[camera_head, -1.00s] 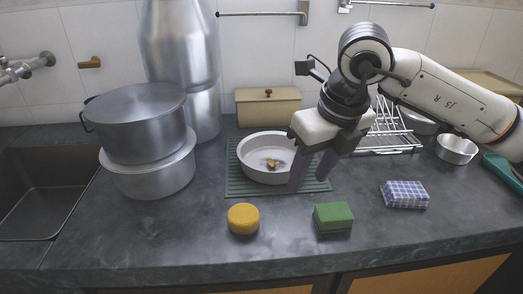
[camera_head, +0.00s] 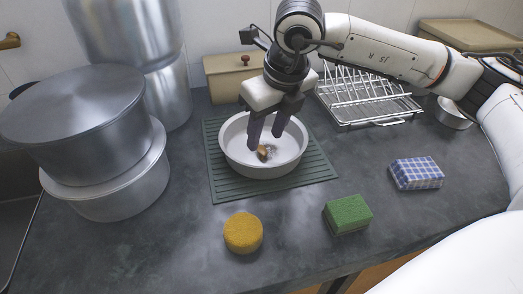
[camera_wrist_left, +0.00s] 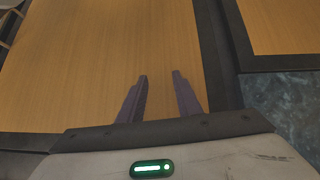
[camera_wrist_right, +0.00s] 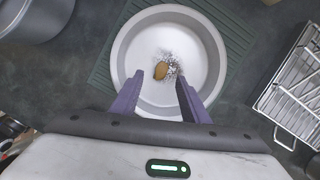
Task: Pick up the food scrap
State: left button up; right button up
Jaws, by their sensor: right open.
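The food scrap (camera_head: 262,153) is a small brown piece lying in a round white basin (camera_head: 237,158). It also shows in the right wrist view (camera_wrist_right: 161,71), beside a dark speckled patch on the basin floor. My right gripper (camera_head: 264,146) is open and empty, fingers pointing down over the basin. In the right wrist view the scrap lies ahead of and between its fingertips (camera_wrist_right: 168,82), apart from both. My left gripper (camera_wrist_left: 160,76) is open and empty before a wooden cabinet front, outside the head view.
The basin stands on a green ribbed mat (camera_head: 222,188). A yellow sponge (camera_head: 243,232), a green sponge (camera_head: 348,214) and a blue checked cloth (camera_head: 416,173) lie in front and right. Stacked steel pots (camera_head: 80,120) stand left, a wire rack (camera_head: 365,95) behind right.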

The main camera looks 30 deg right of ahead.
aim_at(262, 149)
jog(key=x, duration=0.4)
jog(key=shift+d+f, duration=0.1)
jog(key=shift+f, duration=0.15)
grip_shut()
